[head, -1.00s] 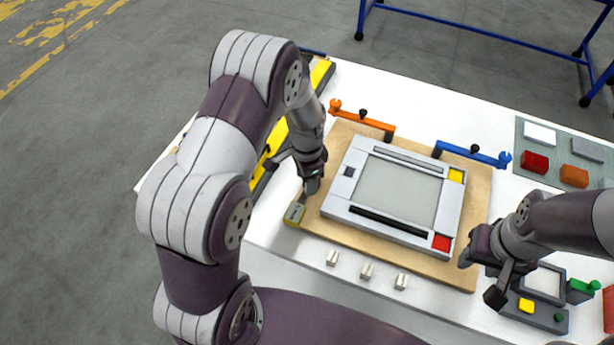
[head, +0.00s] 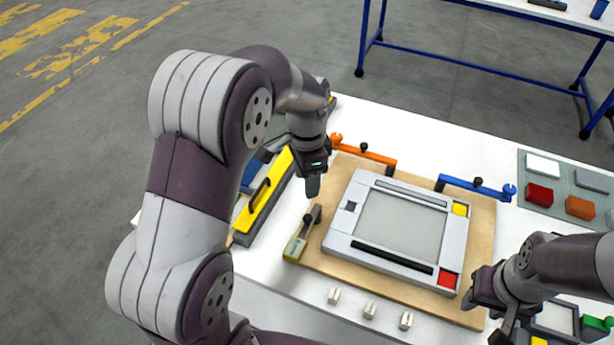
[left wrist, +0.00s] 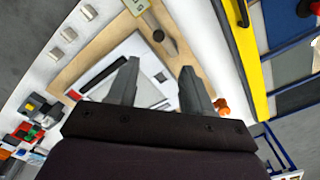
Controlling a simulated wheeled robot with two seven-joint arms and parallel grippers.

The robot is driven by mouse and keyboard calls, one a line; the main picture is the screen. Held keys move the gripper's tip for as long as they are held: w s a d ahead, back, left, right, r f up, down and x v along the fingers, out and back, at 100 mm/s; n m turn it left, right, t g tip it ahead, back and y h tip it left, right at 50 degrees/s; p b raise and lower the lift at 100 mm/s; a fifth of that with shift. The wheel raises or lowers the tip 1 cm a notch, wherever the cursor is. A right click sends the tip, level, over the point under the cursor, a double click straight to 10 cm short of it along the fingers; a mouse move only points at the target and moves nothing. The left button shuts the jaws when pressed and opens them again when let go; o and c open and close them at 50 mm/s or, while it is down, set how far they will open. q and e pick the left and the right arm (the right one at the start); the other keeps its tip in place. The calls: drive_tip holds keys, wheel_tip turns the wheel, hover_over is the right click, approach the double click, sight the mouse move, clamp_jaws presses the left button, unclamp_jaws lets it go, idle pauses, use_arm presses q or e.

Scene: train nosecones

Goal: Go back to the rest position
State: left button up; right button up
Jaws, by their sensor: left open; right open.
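My left gripper (head: 313,184) hangs above the table's left part, between the yellow bar and the wooden board. In the left wrist view its two fingers (left wrist: 160,90) stand apart with nothing between them. My right gripper (head: 482,318) is at the lower right, over the board's right edge; it is open, and I see nothing held in it. A grey frame (head: 342,243) with a pale panel, a yellow square and a red square lies on the wooden board (head: 310,254).
A yellow bar (head: 262,200) lies left. Several small white blocks (head: 369,309) lie in front. Coloured blocks sit on a grey mat (head: 528,190).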

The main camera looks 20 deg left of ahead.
use_arm(q)
drive_tip(key=s+d+f+n+t, duration=0.1)
drive_tip(key=s+f+n, duration=0.1)
drive_tip(key=s+n, duration=0.7)
drive_tip(key=s, duration=0.4)
drive_tip(key=shift+s, duration=0.4)
drive_tip(key=shift+d+f, duration=0.1)
